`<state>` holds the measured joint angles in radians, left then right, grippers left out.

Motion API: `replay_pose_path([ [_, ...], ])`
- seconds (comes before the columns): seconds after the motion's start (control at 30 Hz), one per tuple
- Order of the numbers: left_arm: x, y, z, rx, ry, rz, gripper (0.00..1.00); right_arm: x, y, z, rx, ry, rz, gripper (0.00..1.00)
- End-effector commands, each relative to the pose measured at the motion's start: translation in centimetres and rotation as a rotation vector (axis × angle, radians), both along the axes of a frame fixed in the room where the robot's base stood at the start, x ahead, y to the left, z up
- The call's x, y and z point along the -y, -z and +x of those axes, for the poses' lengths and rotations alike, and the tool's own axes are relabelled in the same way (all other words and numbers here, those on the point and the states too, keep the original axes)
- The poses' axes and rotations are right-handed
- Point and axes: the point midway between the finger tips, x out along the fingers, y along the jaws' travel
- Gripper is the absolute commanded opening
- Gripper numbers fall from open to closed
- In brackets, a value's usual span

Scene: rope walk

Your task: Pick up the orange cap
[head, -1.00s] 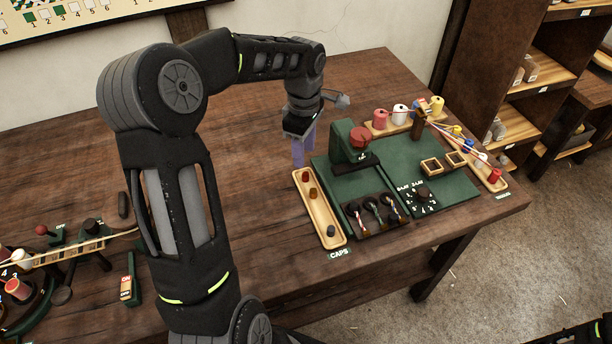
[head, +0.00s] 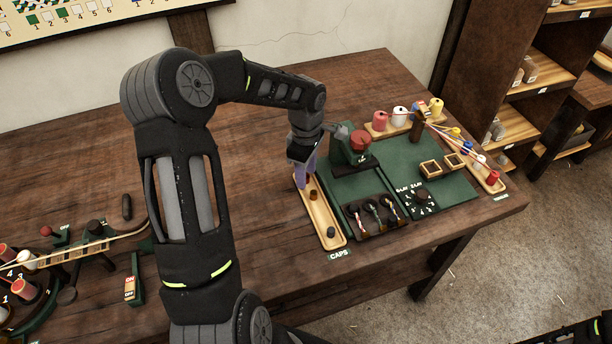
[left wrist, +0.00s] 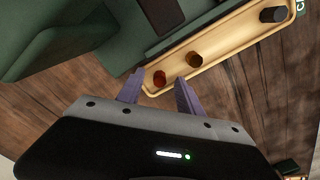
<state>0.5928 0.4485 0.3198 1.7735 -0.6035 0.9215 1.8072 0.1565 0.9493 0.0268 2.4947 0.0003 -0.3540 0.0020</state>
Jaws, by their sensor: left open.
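A brown cap (left wrist: 194,60) and a dark cap (left wrist: 272,14) stand farther along. In the head view, the tray (head: 321,217) holds the brown cap (head: 314,195) and dark cap (head: 331,231); my left gripper hides the orange cap. My left gripper (head: 305,178), with purple fingers, is open over the tray's far end. In the wrist view its fingertips (left wrist: 159,80) appear on either side of the orange cap; contact is unclear.
A green stand with a red knob (head: 359,141) rises close to the right of my left gripper. A dark holder with several hooks (head: 373,214) lies right of the tray. Spools (head: 400,111) stand farther back.

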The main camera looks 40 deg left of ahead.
Motion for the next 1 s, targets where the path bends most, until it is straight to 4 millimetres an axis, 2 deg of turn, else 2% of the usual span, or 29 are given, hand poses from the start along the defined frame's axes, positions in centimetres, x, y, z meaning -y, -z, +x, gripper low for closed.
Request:
replay_pose_path([
  [0.57,-0.02,0.01,0.03,0.001,0.0,0.0,0.43,0.01,0.05,-0.02,0.0,0.0,0.0,0.36],
  [1.0,-0.02,0.01,0.02,0.001,0.0,0.0,0.07,0.01,0.04,-0.01,0.0,0.0,0.0,0.36],
])
